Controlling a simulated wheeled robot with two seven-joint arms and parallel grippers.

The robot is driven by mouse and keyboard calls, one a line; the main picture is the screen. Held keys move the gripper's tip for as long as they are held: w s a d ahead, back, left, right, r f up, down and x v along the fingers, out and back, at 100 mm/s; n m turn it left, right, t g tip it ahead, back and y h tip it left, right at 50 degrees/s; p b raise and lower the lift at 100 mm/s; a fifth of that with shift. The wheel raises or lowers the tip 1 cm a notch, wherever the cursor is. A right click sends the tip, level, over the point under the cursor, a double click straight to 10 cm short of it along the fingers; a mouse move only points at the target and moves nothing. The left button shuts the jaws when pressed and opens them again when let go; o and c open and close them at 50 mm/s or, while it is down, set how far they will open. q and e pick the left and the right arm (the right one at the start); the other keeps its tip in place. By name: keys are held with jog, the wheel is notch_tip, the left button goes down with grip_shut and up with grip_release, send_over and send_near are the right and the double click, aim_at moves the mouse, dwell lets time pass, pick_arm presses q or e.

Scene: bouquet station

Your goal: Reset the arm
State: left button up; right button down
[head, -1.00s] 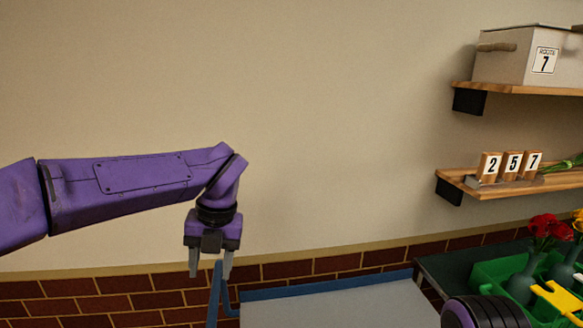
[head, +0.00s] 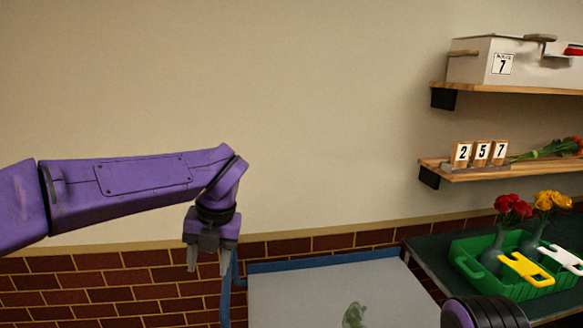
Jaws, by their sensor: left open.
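My left arm comes in from the left, purple and bent down at the wrist. My left gripper (head: 209,268) points downward with its two grey fingers apart and nothing between them. It hangs in front of the brick part of the wall, beside the left edge of a pale table top with a blue rim (head: 330,258). A purple rounded part of my own body shows at the bottom right. My right gripper is not in view.
A green crate (head: 466,266) on a dark green table holds vases with red flowers (head: 512,208) and yellow flowers (head: 551,202). A small greenish thing (head: 354,315) lies on the pale top. Two wooden shelves (head: 520,168) hang above right, with number blocks and a box (head: 478,60).

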pick_arm(q)
jog(key=w+a+f+m+t+y+b, duration=0.2)
jog(key=w+a+f+m+t+y, duration=0.35)
jog(key=a+f+m, duration=0.45)
jog(key=s+f+m+t+h+b, duration=0.15)
jog(key=f+m, duration=0.35)
jog(key=f, duration=0.5)
jog(key=s+f+m+t+b, duration=0.1)
jog(key=s+f+m+t, duration=0.15)
jog(key=f+m, duration=0.45)
jog(key=s+a+f+m+g+h+b, duration=0.1)
jog(key=s+a+f+m+g+b, duration=0.1)
jog(key=s+f, duration=1.1)
jog(key=s+a+f+m+g+h+b, duration=0.2)
jog(key=s+f+m, duration=0.4)
jog(key=s+f, duration=0.7)
jog(key=s+g+b, duration=0.1)
jog(key=s+g, duration=0.1)
jog(key=s, duration=0.4)
jog(key=shift+a+f+m+g, duration=0.15)
jog(key=shift+f+m+g, duration=0.15)
jog(key=shift+g, duration=0.05)
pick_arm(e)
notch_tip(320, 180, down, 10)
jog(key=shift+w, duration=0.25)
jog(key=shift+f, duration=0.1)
